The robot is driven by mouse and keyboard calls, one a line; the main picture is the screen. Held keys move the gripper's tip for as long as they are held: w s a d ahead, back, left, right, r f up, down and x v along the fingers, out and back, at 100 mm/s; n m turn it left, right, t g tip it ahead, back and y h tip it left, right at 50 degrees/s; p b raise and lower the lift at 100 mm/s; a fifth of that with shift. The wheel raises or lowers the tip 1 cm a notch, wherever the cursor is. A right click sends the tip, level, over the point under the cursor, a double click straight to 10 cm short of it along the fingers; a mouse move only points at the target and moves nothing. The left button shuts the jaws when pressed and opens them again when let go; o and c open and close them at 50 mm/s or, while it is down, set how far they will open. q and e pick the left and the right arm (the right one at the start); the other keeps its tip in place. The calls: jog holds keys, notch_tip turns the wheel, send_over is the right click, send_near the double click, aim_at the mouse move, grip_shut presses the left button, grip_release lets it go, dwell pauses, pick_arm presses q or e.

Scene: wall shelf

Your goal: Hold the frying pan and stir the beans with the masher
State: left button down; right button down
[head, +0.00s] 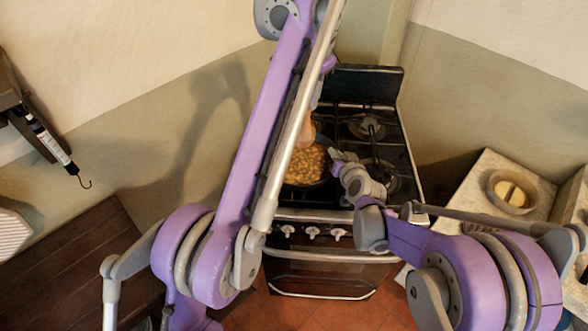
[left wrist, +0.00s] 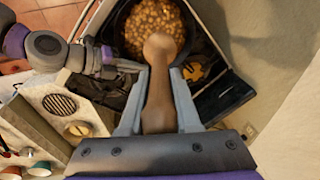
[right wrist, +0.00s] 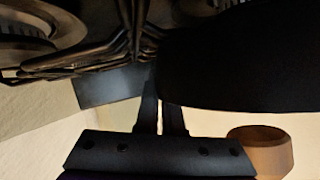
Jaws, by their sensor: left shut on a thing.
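The dark frying pan (left wrist: 126,32) holds brown beans (head: 304,166) and stands on the stove; the beans also show in the left wrist view (left wrist: 152,20). My left gripper (left wrist: 158,78) is shut on the wooden masher (left wrist: 158,100), whose rounded end is over the beans; I cannot tell if it touches them. In the head view my left arm hides part of the masher and pan. My right gripper (head: 338,163) is at the pan's right edge. In the right wrist view its fingers (right wrist: 160,112) are close together beside the dark pan side (right wrist: 235,60); whether they grip it is unclear.
The black stove top (head: 398,150) has free burners (head: 366,127) behind and right of the pan. A counter (head: 480,185) with a bowl (head: 511,191) stands at the right. A dark wooden surface (head: 75,255) lies at the left. The walls are close behind.

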jog(key=c, duration=1)
grip_release()
jog(key=v, duration=1.2)
